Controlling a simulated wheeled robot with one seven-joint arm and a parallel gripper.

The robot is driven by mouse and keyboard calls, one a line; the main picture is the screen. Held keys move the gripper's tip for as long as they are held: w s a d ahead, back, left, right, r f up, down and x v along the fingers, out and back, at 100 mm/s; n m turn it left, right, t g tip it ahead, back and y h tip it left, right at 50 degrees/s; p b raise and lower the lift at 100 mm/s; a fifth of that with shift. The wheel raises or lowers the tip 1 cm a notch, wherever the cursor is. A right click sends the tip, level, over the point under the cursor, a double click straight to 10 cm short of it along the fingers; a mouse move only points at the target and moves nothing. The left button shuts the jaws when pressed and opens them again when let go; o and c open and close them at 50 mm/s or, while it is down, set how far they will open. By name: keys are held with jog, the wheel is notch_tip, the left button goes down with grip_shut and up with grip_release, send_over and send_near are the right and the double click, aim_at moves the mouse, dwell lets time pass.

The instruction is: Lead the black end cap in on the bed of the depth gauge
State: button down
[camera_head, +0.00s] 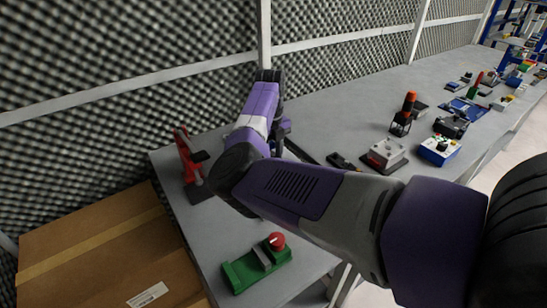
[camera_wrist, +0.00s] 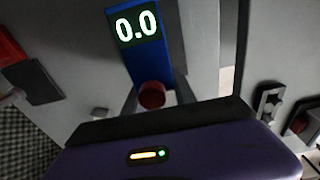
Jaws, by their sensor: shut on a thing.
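The depth gauge (camera_wrist: 147,52) shows in the wrist view as a blue upright block with a lit "0.0" display. My gripper (camera_wrist: 157,99) is just in front of it, with a grey finger on each side of a dark red round piece (camera_wrist: 152,95). The fingers are shut on this piece. I see no clearly black end cap; I cannot tell whether the red piece is part of it. The gauge's bed is hidden, and so is any contact with it. In the head view my arm covers the gripper and most of the gauge.
A red stand (camera_head: 186,157) is left of my arm on the grey table (camera_head: 320,115). A green base with a red knob (camera_head: 258,264) lies in front. A grey block (camera_head: 388,154) and a blue-white box (camera_head: 439,150) are at right. A cardboard box (camera_head: 100,250) is at lower left.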

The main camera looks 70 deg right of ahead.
jog(key=w, duration=0.1)
jog(key=w+d, duration=0.1)
jog(key=shift+w+r+t+h, duration=0.3)
jog(key=shift+r+t, duration=0.05)
jog(key=shift+t, duration=0.05)
jog(key=c, duration=0.9)
grip_release()
jog(key=shift+r, duration=0.1)
jog(key=r, duration=0.2)
jog(key=s+r, duration=0.1)
jog(key=r, duration=0.2)
jog(key=shift+s+r, duration=0.15)
jog(key=shift+r, duration=0.1)
jog(key=shift+s+r+g, duration=0.4)
jog(key=shift+s+r, duration=0.15)
jog(key=shift+r, duration=0.2)
jog(key=shift+s, duration=0.15)
